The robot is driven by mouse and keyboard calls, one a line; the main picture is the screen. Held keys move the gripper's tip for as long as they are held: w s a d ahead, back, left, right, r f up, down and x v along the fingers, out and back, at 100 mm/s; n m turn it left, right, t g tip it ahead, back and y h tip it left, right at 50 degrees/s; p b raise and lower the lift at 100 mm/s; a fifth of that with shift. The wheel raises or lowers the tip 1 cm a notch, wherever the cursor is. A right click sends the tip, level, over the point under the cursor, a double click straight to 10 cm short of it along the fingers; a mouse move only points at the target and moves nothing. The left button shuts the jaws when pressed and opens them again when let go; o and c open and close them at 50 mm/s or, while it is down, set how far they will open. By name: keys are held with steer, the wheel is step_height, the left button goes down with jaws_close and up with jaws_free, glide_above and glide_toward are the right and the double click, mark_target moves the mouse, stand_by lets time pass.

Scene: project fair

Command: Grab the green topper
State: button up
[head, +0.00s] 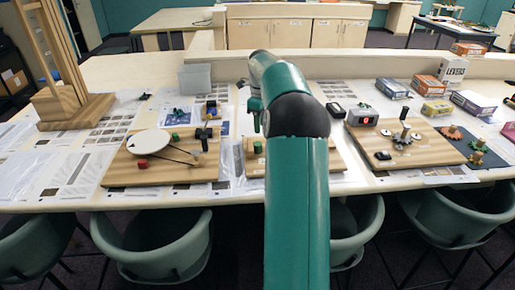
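A small green cylinder (176,137) stands on the left wooden board, near a white disc (150,143). A second small green piece (257,147) stands on the middle board, just left of my arm. I cannot tell which of the two is the topper. My arm rises through the middle of the head view and bends at a dark joint. Its far end, with my gripper (256,107), hangs above the table behind the middle board, apart from both green pieces. The fingers are too small and too covered by my arm to read.
The left board (130,174) also carries a red piece (142,164) and a dark rod. The right board (440,152) holds a grey box with a red light (362,116). Small boxes (472,103) stand at right, a wooden frame (75,107) at left. Chairs (150,245) line the front edge.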

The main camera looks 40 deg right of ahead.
mark_target(258, 147)
steer(key=f, duration=0.9)
steer(key=shift+w, duration=0.2)
steer(key=c, duration=0.6)
